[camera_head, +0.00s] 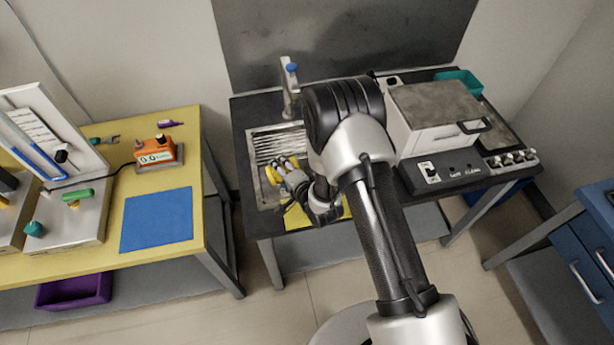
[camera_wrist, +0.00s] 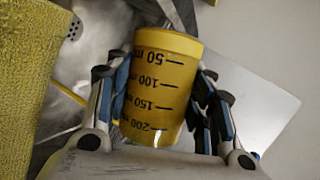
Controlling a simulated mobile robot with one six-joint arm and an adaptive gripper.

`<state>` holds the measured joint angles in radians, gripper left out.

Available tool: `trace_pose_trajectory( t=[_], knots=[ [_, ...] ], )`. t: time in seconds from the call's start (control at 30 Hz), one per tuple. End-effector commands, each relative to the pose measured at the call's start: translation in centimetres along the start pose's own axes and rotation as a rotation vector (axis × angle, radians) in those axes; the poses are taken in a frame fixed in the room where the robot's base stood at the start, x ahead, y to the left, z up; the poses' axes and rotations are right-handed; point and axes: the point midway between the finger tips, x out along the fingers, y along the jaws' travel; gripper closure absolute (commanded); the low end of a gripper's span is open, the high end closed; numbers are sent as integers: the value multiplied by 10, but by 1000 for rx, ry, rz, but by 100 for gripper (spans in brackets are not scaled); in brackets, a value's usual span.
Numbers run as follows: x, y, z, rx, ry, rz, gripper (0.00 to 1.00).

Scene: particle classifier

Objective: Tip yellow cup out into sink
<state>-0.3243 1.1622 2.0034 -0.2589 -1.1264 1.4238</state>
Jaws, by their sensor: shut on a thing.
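The yellow cup (camera_wrist: 160,78), marked in black from 50 to 200 ml, lies between my gripper's two fingers (camera_wrist: 162,95) in the wrist view. The gripper is shut on it, with blue-lined pads on both sides. In the head view my gripper (camera_head: 284,174) is over the metal sink (camera_head: 278,142), and only a bit of the yellow cup (camera_head: 272,175) shows beside the fingers. The sink's bright basin with drain holes (camera_wrist: 92,50) shows left of the cup in the wrist view. The cup's inside is hidden, and I cannot tell its exact tilt.
A tap (camera_head: 290,88) stands behind the sink. A yellow textured cloth or sponge (camera_wrist: 30,75) lies beside the basin. A grey-topped white box (camera_head: 435,112) stands right of my arm. A yellow table (camera_head: 95,235) with a blue mat (camera_head: 157,220) is at left.

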Motion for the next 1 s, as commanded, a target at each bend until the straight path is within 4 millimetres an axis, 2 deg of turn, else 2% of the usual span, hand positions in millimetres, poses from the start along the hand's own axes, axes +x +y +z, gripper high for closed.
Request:
trace_pose_trajectory(
  t=[1.0],
  knots=[
    [-5, -3, -11, 93, -41, -39, 80]
  ],
)
